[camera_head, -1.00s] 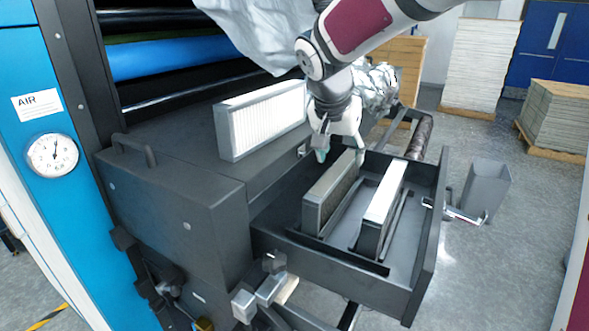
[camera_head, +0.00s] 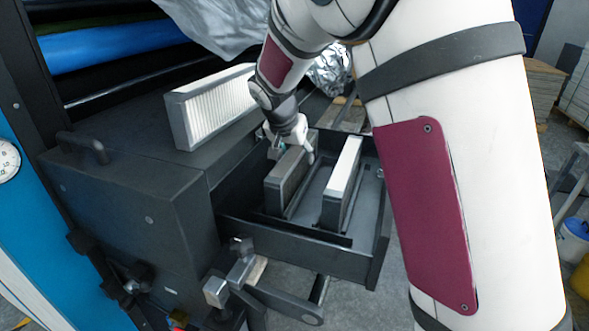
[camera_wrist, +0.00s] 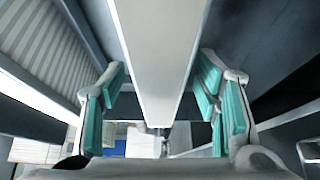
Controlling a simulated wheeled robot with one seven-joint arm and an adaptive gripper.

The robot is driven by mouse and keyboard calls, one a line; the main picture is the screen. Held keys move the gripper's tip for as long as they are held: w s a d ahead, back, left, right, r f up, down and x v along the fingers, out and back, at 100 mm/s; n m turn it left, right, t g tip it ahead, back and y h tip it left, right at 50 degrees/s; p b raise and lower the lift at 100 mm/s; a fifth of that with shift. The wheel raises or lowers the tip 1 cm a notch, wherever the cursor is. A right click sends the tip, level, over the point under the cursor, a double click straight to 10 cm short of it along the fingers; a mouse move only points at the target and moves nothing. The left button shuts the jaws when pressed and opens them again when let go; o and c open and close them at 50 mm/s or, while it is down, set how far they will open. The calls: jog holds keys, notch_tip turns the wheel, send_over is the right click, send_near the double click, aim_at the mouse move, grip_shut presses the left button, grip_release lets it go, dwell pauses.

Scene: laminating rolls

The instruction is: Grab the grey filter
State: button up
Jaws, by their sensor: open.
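The grey filter (camera_head: 284,186) stands upright on its long edge in the left part of the open drawer. My gripper (camera_head: 290,153) is at its far end, with one finger on each side of it. In the wrist view a pale grey bar, seemingly the filter's top edge (camera_wrist: 160,60), runs between the teal-padded fingers of my gripper (camera_wrist: 163,80). Gaps show on both sides, so the fingers are open and not closed on it. Part of the filter's far end is hidden by my gripper.
A white-topped filter (camera_head: 342,180) stands close to the right in the same drawer (camera_head: 290,246). A white pleated filter (camera_head: 212,106) stands on the machine top to the left. The drawer walls surround the two filters.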

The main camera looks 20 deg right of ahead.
jog(key=shift+x, duration=1.75)
jog(key=shift+w+d, duration=0.1)
jog(key=shift+d, duration=0.05)
grip_shut()
jog(key=shift+r, duration=0.1)
jog(key=shift+r, duration=0.1)
